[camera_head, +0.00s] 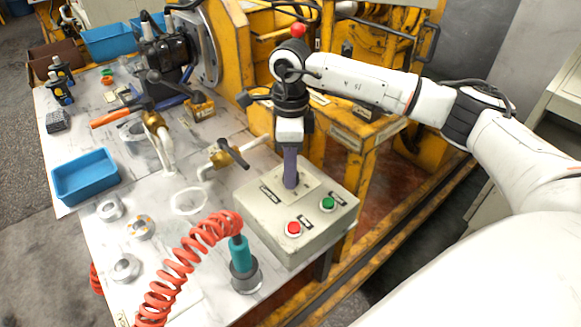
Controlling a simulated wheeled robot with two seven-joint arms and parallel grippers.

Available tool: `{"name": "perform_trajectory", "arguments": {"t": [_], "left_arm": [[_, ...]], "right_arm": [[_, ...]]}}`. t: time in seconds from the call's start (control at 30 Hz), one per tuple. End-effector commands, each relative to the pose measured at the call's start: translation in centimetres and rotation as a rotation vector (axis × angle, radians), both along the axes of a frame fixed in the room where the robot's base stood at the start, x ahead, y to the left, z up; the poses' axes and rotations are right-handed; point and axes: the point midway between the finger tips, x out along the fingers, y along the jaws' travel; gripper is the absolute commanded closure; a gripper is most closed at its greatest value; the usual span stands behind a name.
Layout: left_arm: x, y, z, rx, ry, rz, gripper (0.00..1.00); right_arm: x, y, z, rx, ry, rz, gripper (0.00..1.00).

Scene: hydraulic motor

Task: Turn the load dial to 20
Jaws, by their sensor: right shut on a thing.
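The control box (295,215) is a grey-beige box near the right edge of the workbench. Its top has a green button (327,203), a red button (293,229) and a light plate with dark labels. My right gripper (290,184) comes down from above onto that plate and is shut on the load dial. The gripper and its fingers hide the dial, and its setting cannot be read. My left gripper is not in view.
A red coiled hose (182,262) and a teal-handled tool (241,254) stand in front of the box. Brass valves (222,158) with pipes are to its left. A blue tray (86,177) and several metal rings lie on the left. Yellow machinery (372,130) stands behind.

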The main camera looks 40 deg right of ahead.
Motion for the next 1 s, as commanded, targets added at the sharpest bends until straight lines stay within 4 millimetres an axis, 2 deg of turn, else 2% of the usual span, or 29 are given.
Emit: {"name": "perform_trajectory", "arguments": {"t": [0.17, 0.2, 0.3, 0.67, 0.77, 1.0], "left_arm": [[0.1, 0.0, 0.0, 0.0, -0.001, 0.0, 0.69], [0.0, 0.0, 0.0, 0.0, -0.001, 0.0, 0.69], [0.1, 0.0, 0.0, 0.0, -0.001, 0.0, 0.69], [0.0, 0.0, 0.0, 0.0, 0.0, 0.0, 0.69], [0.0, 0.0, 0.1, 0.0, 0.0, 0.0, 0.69], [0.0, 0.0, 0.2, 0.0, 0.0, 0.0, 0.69]], "right_arm": [[0.0, 0.0, 0.1, 0.0, -0.001, 0.0, 0.94], [0.0, 0.0, 0.1, 0.0, -0.001, 0.0, 0.68], [0.1, 0.0, 0.1, 0.0, -0.001, 0.0, 0.53], [0.1, 0.0, 0.5, 0.0, -0.003, 0.001, 0.53], [0.2, 0.0, 1.8, 0.002, -0.004, 0.001, 0.53], [0.4, -0.2, 6.6, 0.002, -0.006, 0.001, 0.53]]}}
